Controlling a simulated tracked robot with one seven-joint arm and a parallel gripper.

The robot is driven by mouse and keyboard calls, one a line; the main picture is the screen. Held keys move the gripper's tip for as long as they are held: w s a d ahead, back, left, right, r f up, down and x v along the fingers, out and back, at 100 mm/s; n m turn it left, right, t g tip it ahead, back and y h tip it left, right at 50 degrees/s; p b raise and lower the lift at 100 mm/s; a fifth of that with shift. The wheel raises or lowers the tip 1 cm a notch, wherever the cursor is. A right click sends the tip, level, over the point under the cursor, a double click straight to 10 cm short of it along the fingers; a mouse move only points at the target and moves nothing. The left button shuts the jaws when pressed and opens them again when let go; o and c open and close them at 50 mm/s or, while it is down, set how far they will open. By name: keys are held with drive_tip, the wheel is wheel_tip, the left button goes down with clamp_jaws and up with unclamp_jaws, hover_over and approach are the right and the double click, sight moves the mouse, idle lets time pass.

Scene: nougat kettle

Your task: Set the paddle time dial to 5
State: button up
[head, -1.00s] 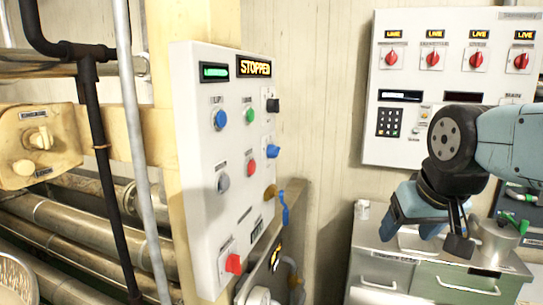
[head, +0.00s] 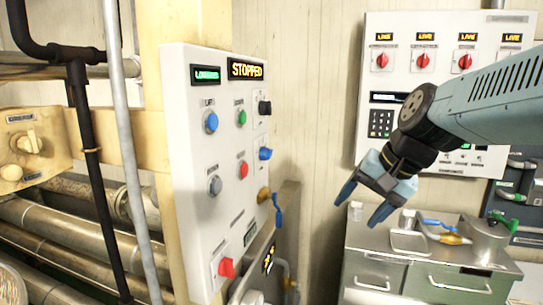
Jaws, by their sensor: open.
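My gripper (head: 362,207) is open and empty. It hangs in the air right of the white control panel (head: 207,140), with its blue fingers pointing down and left. The panel carries a black knob (head: 265,108) and a blue knob (head: 265,154) on its right side. A cream box (head: 47,129) at the far left carries a cream dial (head: 29,143). The small labels and scales are too small to read, so I cannot tell which one is the paddle time dial or what it is set to.
The panel also has coloured buttons, a red switch (head: 226,267) and a display (head: 247,70) reading STOPPED. A blue-handled valve (head: 277,207) sticks out low on its right. A second panel (head: 367,80) with red knobs hangs behind my arm. A metal counter (head: 350,242) stands below my gripper.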

drive_tip(key=w+a+r+m+y, duration=0.35)
drive_tip(key=w+m, duration=0.35)
drive_tip(key=w, duration=0.3)
drive_tip(key=m+t+y, duration=0.2)
drive_tip(key=m+y, duration=0.3)
drive_tip(key=m, duration=0.2)
approach(266, 154)
drive_tip(key=w+d+x, duration=0.1)
drive_tip(key=x, duration=0.7)
drive_tip(key=shift+w+a+f, duration=0.25)
drive_tip(key=shift+a+f, duration=0.15)
drive_tip(key=shift+f, duration=0.15)
drive_tip(key=shift+h, duration=0.25)
drive_tip(key=shift+c, duration=0.2)
drive_tip(key=c, duration=1)
